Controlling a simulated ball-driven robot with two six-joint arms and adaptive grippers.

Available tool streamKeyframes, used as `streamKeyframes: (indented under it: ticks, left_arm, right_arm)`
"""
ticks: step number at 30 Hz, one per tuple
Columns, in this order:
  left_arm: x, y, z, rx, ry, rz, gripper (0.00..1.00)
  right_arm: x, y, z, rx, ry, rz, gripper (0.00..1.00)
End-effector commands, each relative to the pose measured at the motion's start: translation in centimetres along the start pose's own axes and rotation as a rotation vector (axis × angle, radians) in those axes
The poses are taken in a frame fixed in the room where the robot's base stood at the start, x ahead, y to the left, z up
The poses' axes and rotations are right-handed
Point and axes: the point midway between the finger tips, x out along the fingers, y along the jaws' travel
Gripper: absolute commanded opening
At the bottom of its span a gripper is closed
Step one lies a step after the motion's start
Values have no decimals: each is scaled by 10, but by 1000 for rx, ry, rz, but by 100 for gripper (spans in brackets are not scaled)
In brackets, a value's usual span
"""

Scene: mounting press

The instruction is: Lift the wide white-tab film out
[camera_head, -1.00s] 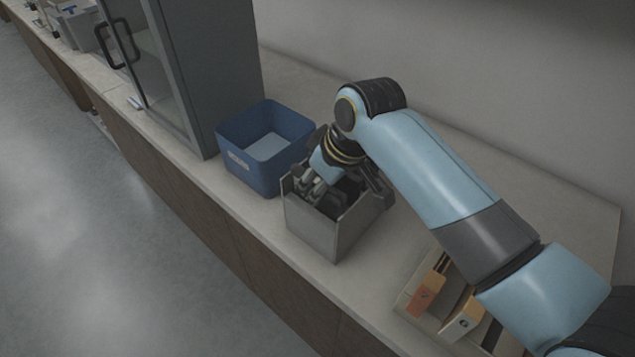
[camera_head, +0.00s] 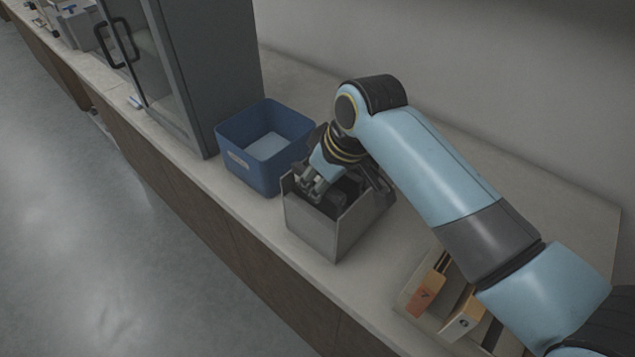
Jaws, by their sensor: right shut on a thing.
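My right gripper (camera_head: 318,187) points down into the mouth of an open grey metal box (camera_head: 318,232) on the counter. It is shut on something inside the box. The gripper and the box walls hide most of what is held, and I cannot make out a white tab or tell which film it is. Dark shapes (camera_head: 347,190) show inside the box beside the fingers. My left gripper is not in view.
A blue bin (camera_head: 246,172) with a light bottom stands just left of the metal box. A grey glass-doored cabinet (camera_head: 200,80) rises behind it. A tray with orange (camera_head: 424,293) and white-labelled (camera_head: 462,321) items lies at the lower right. The counter's front edge runs close by.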

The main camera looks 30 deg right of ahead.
Motion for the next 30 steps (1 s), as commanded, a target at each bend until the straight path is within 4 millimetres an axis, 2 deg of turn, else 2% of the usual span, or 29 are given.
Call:
streamKeyframes:
  ticks: [30]
  left_arm:
    - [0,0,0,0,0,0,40]
  right_arm:
    - [-94,0,-41,1,6,1,0]
